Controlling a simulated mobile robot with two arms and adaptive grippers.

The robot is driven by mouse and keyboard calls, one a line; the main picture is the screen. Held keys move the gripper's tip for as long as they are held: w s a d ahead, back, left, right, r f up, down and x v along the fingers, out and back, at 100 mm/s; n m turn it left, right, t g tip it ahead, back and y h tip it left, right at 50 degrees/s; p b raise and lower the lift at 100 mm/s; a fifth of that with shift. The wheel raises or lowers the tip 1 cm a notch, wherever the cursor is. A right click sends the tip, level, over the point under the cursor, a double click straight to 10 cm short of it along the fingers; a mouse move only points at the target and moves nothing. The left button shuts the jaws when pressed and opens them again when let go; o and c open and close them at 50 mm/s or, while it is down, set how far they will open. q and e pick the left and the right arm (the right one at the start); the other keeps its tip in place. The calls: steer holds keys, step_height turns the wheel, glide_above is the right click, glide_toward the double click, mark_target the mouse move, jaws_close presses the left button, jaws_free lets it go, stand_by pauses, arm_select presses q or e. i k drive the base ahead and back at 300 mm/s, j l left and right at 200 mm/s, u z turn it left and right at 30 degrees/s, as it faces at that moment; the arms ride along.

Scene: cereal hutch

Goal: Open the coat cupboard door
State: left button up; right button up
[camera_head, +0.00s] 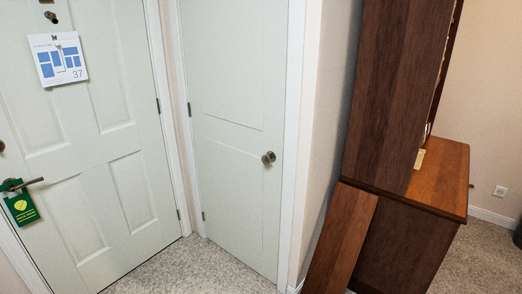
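The coat cupboard door (233,110) is the narrow pale panelled door in the middle of the head view. It looks shut in its white frame. Its round metal knob (268,158) is on the right side, and its hinges show along the left edge. Neither of my grippers is in view, and nothing touches the knob.
A wider pale door (95,125) on the left has a lever handle (22,185) with a green tag. A dark wooden hutch (395,100) stands on the right, with a brown panel (340,240) beside it. Speckled carpet (190,268) is clear before the doors.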

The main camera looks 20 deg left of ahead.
mark_target(236, 51)
steer(key=i+j+u, duration=0.15)
steer(key=i+u, duration=0.55)
steer(key=i+l+u, duration=0.1)
steer(key=i+u, duration=0.25)
